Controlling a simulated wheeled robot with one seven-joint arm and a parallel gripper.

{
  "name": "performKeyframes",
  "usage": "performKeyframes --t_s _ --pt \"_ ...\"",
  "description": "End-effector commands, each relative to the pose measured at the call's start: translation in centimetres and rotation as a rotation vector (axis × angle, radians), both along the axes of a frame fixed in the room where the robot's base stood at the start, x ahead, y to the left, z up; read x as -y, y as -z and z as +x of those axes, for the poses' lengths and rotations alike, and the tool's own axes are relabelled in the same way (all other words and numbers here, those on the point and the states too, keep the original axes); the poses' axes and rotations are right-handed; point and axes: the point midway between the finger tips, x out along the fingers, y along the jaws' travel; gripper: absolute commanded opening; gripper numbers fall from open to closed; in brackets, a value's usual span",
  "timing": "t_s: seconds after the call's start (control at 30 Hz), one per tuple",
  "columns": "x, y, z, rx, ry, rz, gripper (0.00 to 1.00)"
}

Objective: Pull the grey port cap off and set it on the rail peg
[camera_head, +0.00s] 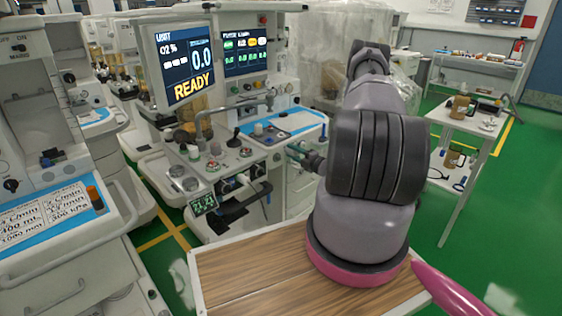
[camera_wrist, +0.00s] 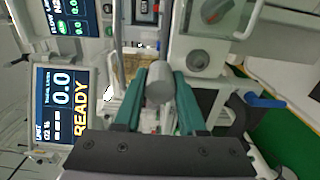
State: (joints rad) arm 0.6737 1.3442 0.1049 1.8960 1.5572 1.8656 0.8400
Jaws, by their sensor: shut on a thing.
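My gripper (camera_wrist: 160,88) has green fingers and is shut on the grey port cap (camera_wrist: 159,82), a short grey cylinder, in the wrist view. I cannot tell whether the cap still touches its port, as what lies behind it is hidden. In the head view my gripper (camera_head: 299,152) reaches left from my arm, at the right front of the middle anaesthesia cart (camera_head: 245,160); the cap cannot be made out there. I cannot pick out the rail peg in either view.
The cart's screen (camera_head: 186,68) reads READY; it also shows in the wrist view (camera_wrist: 62,105). A round grey knob (camera_wrist: 198,60) and a blue lever (camera_wrist: 265,101) lie right of the fingers. A side table (camera_head: 470,123) with small items stands at the right.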

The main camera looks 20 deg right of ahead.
Motion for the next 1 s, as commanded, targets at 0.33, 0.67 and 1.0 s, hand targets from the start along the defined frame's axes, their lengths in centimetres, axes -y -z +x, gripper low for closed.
performKeyframes --t_s 0.33,0.67,1.0 --pt "0.0 -2.2 0.0 0.000 -0.001 0.000 0.00" --pt "0.0 -3.3 0.0 0.000 -0.001 0.000 0.00" --pt "0.0 -3.2 0.0 0.000 0.000 0.000 0.00"
